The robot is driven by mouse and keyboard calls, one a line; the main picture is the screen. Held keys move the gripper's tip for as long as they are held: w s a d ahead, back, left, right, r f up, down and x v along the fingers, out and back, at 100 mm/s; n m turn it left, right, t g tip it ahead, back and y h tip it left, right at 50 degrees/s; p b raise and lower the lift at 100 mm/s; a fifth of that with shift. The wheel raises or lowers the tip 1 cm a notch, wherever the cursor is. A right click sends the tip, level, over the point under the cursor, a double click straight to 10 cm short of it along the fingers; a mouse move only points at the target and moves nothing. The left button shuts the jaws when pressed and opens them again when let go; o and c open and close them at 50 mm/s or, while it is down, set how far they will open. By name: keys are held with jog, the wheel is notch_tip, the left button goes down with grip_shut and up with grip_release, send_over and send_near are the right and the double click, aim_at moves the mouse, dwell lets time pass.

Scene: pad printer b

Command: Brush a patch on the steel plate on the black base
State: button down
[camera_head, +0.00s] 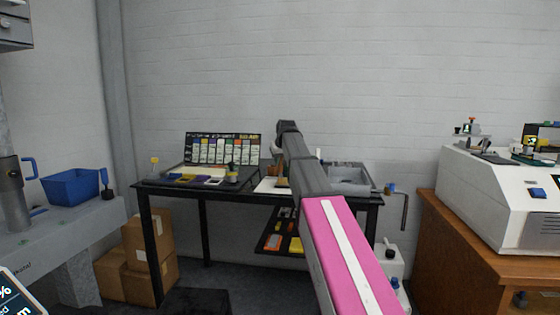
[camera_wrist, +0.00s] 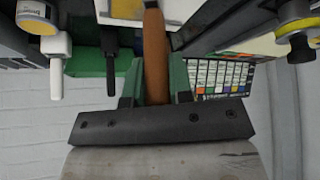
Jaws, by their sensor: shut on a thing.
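My gripper (camera_wrist: 156,88) is shut on the brown wooden handle (camera_wrist: 155,50) of a tool, seen in the wrist view. The handle runs between the two green-and-dark fingers toward the picture's top edge. The tool's far end is out of that frame or hidden, so I cannot see bristles. In the head view my arm rises from the bottom edge in front of the black table (camera_head: 365,199) and hides most of the gripper. I cannot make out a steel plate on a black base with certainty in either view.
The table holds a colour chart (camera_head: 223,150), small coloured pieces and a grey bin (camera_head: 348,180). A white machine (camera_head: 505,190) stands on a wooden cabinet (camera_head: 455,235) at right. A blue bin (camera_head: 72,187) sits at left. Cardboard boxes (camera_head: 148,255) stand beside the table's left legs.

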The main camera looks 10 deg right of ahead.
jog(key=shift+r, duration=0.15)
jog(key=shift+r, duration=1.85)
jog(key=shift+d+f, duration=0.1)
jog(key=shift+f, duration=0.05)
jog(key=shift+s+d+f, duration=0.2)
jog(key=shift+d+f, duration=0.85)
jog(key=shift+f, duration=0.1)
jog(key=shift+d, duration=0.2)
jog(key=shift+f, duration=0.8)
jog(key=c, duration=1.8)
grip_release()
grip_shut()
